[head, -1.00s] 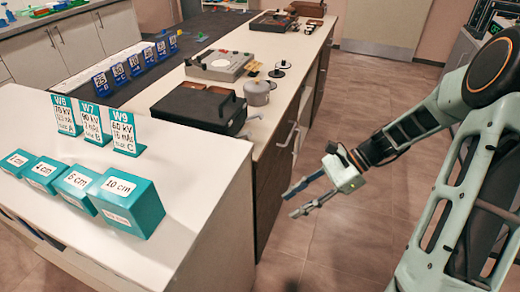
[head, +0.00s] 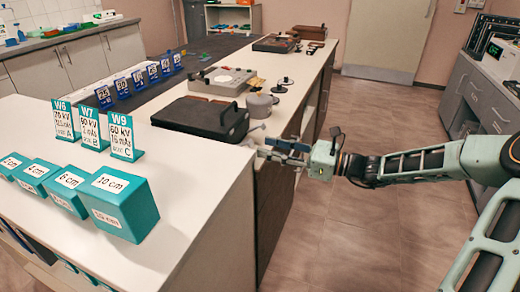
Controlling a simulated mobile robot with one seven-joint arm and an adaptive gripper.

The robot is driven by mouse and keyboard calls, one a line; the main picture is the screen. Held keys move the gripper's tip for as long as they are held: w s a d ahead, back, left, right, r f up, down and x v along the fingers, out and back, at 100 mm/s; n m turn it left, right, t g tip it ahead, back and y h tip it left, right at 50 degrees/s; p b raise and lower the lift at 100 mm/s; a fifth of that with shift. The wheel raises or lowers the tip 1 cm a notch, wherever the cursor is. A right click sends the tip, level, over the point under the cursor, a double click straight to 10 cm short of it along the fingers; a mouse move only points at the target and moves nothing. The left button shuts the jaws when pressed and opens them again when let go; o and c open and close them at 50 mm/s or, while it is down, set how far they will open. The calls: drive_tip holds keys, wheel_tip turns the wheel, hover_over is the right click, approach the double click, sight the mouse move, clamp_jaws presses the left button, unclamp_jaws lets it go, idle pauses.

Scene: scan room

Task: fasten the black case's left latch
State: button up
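The black case (head: 195,116) lies on the white counter, with a dark looped handle (head: 232,118) at its right end. Its latches are too small to make out, so I cannot tell whether the left one is fastened. My gripper (head: 266,149) is at the counter's right edge, to the right of and nearer than the case, pointing left. Its two fingers are apart with nothing seen between them. It appears clear of the case.
A grey lidded pot (head: 260,105) stands just right of the case. A grey device (head: 217,82) is behind it. Teal blocks (head: 112,205) and teal sign cards (head: 121,136) occupy the near counter. The floor (head: 345,235) right of the counter is clear.

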sight(252, 144)
drive_tip(key=shift+x, duration=1.7)
clamp_jaws()
